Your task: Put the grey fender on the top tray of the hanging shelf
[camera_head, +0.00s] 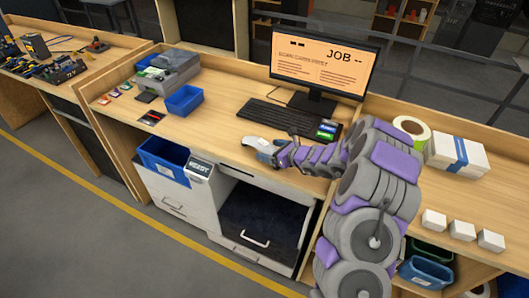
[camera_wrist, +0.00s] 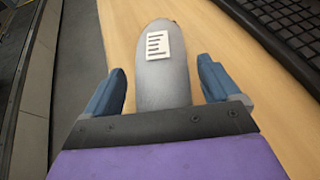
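The grey fender (camera_wrist: 164,80) is a smooth, rounded grey piece with a white printed label on its upper face. It lies on the wooden desktop and also shows in the head view (camera_head: 258,142), near the desk's front edge. My gripper (camera_wrist: 161,72) is open, with one blue finger on each side of the fender and a visible gap to both. The fender's near end is hidden behind the gripper body. In the head view my gripper (camera_head: 277,151) is low over the desk. The hanging shelf is not in view.
The desk holds a keyboard (camera_head: 281,115), just behind the fender, a monitor (camera_head: 320,62), a blue bin (camera_head: 184,101) and a grey device (camera_head: 168,72). A tape roll (camera_head: 411,130), a white box (camera_head: 459,156) and small white boxes stand right. The desktop left of the fender is mostly clear.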

